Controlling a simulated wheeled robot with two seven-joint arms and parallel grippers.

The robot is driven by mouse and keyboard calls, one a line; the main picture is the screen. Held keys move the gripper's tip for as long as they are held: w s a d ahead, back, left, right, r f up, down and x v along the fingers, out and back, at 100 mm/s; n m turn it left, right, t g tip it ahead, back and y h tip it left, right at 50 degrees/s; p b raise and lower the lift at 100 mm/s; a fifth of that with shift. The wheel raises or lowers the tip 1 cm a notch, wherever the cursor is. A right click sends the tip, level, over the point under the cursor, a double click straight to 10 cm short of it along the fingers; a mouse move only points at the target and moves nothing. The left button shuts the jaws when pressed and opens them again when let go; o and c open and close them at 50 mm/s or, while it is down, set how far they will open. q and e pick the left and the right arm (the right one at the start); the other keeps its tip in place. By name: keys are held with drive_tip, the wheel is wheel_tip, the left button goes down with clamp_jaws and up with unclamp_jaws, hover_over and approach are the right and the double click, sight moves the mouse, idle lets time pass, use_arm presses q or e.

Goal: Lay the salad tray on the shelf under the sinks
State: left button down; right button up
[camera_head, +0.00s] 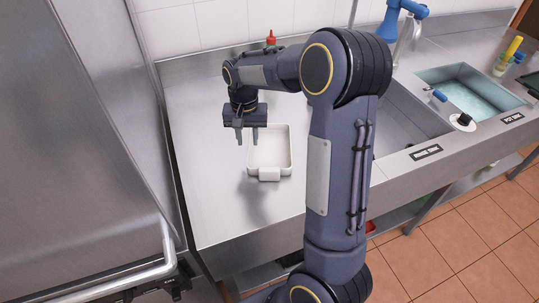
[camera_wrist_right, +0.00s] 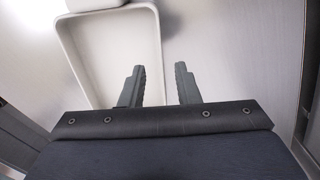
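The salad tray (camera_head: 283,153) is a white, shallow, rectangular tray with a small tab at its near edge. It sits on the steel counter left of the sinks and looks empty. It also shows in the right wrist view (camera_wrist_right: 152,60), partly cut off at the top. My right gripper (camera_head: 248,140) is above the tray's left side, fingers pointing down, apart and with nothing between them; its fingers show in the wrist view (camera_wrist_right: 162,82). The shelf under the sinks (camera_head: 395,218) shows only in part, below the counter's front edge. My left gripper is not in view.
The rinse sink (camera_head: 400,120) and the water-filled pot sink (camera_head: 470,92) are to the right. A large steel appliance (camera_head: 75,130) borders the counter on the left. The counter in front of the tray is clear.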

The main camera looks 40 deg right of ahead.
drive_tip(key=f, duration=0.2)
drive_tip(key=f+p, duration=0.1)
drive_tip(key=f, duration=0.2)
drive_tip(key=shift+w+f, duration=0.2)
drive_tip(key=shift+f, duration=0.15)
clamp_jaws()
